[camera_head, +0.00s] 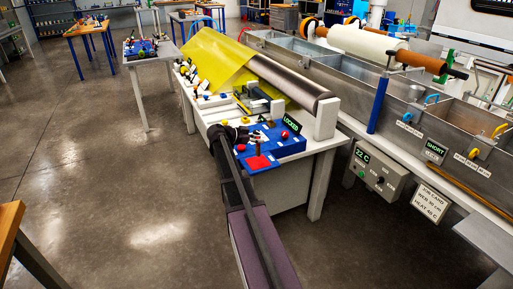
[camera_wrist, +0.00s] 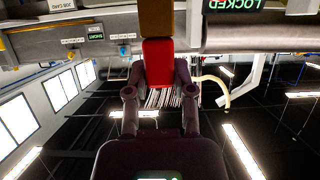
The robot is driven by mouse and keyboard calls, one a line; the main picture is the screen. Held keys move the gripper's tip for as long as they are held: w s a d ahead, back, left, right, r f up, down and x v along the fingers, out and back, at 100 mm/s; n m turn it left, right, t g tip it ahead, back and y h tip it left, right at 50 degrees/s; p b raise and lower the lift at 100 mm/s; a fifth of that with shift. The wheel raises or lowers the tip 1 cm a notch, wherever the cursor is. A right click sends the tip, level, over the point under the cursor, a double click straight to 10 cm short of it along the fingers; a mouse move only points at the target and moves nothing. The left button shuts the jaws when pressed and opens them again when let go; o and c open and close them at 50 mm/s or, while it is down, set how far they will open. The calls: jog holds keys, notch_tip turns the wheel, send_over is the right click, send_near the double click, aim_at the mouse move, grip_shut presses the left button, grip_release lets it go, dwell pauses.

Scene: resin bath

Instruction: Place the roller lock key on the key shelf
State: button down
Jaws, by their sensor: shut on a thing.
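My gripper (camera_head: 243,134) is over the front of the white workbench, at the left edge of a blue unit (camera_head: 291,148). In the wrist view my gripper (camera_wrist: 158,75) has its two dark fingers closed on a red block with a tan-brown part beyond it, seemingly the roller lock key (camera_wrist: 158,62). In the head view the key is hard to make out against the gripper. I cannot tell which part is the key shelf.
A dark roller (camera_head: 290,82) with yellow sheet (camera_head: 213,57) lies along the bench behind the blue unit. A white end block (camera_head: 326,119) stands to its right. Steel bath tanks (camera_head: 425,115) run along the right.

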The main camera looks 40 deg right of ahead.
aim_at(258, 145)
jog(key=shift+w+f+b, duration=0.15)
jog(key=shift+f+b, duration=0.3)
jog(key=shift+f, duration=0.1)
jog(key=shift+f+b, duration=1.25)
jog(key=shift+b, duration=0.05)
jog(key=shift+f, duration=0.2)
jog(key=shift+c, duration=2.4)
grip_release()
jog(key=shift+r, duration=0.1)
jog(key=shift+r, duration=0.15)
jog(key=shift+w+a+r+p, duration=0.1)
jog(key=shift+a+r+p, duration=0.25)
jog(key=shift+a, duration=0.1)
jog(key=p+v, duration=0.4)
jog(key=v, duration=0.6)
jog(key=shift+a, duration=0.4)
jog(key=shift+w, duration=0.1)
